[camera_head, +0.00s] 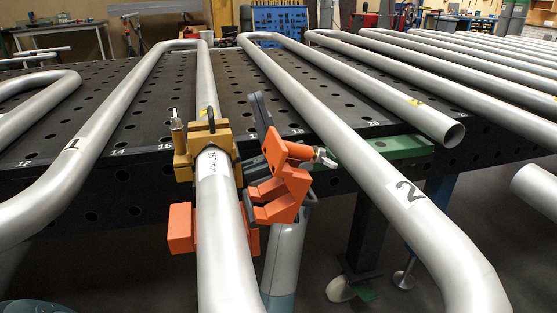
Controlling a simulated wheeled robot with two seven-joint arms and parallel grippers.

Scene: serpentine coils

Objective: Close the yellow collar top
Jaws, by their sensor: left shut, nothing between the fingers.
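The yellow collar (222,135) sits around the straight tube (212,160) marked with a white label. Its top lies across the tube, and an upright bolt (177,132) stands at its left side. I cannot tell whether the top is fully seated. My left gripper (257,103) is shut and empty, just right of the yellow collar and apart from it. Its dark fingers point up; part of it is hidden behind orange parts. My right gripper is not in view.
An orange collar base (182,230) sits nearer on the same tube, with its orange top (285,175) swung out right, close to my left arm. Tubes marked 1 (72,145) and 2 (408,191) run either side. The black perforated table (140,130) lies beneath.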

